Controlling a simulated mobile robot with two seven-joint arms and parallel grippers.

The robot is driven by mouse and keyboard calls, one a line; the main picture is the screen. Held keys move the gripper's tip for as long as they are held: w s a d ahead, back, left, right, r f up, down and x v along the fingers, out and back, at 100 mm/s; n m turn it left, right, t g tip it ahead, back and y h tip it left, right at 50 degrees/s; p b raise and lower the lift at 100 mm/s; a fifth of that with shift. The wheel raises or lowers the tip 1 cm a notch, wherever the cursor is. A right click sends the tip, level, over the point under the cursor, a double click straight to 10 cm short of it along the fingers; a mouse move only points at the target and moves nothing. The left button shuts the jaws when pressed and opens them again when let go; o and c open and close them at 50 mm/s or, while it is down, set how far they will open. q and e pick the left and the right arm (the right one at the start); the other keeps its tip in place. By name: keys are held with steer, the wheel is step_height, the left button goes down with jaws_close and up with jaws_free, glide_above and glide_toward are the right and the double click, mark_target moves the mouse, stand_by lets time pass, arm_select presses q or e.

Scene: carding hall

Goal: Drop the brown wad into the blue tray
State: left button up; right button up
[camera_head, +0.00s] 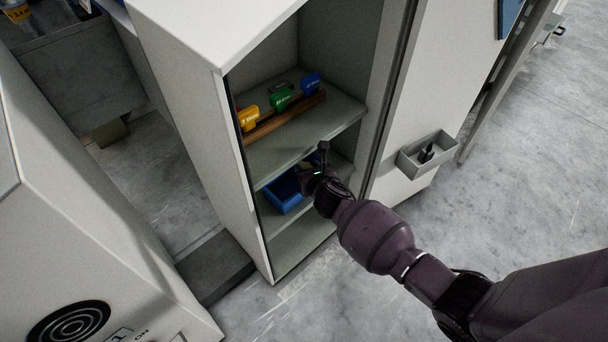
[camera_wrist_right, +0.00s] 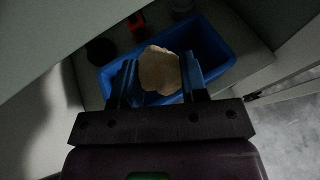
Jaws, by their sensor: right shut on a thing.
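The brown wad (camera_wrist_right: 160,72) is a rough tan lump between the fingers of my right gripper (camera_wrist_right: 160,82) in the right wrist view. The gripper is shut on it. Behind the wad is the blue tray (camera_wrist_right: 215,50), a rectangular box with raised walls. The wad overlaps the tray in this view; its height above the tray floor is hard to tell. In the head view the blue tray (camera_head: 284,194) sits on a lower cabinet shelf, and my right gripper (camera_head: 308,172) is at its right end, hiding part of it. The wad cannot be made out there. My left gripper is out of view.
The upper shelf (camera_head: 335,115) is above the tray and holds yellow, green and blue items (camera_head: 281,97) on a wooden rack. The open cabinet door (camera_head: 415,90) is on the right, with a small grey bin (camera_head: 425,154). A dark round thing (camera_wrist_right: 100,50) and a red-orange thing (camera_wrist_right: 136,24) are near the tray.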

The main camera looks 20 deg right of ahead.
step_height(320, 180, down, 4)
steer(key=shift+a+r+b, duration=0.1)
steer(key=shift+r+b, duration=0.15)
steer(key=shift+b, duration=0.35)
steer(key=shift+w, duration=0.2)
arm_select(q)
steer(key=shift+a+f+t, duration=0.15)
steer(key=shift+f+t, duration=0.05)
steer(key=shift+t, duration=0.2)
arm_select(e)
steer(key=shift+w+r, duration=0.15)
steer(key=shift+r, duration=0.2)
arm_select(q)
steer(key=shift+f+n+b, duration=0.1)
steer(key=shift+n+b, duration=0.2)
steer(key=shift+b, duration=0.05)
arm_select(e)
steer(key=shift+f, duration=0.6)
steer(key=shift+f, duration=0.15)
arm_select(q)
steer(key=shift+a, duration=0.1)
arm_select(e)
steer(key=o, duration=0.9)
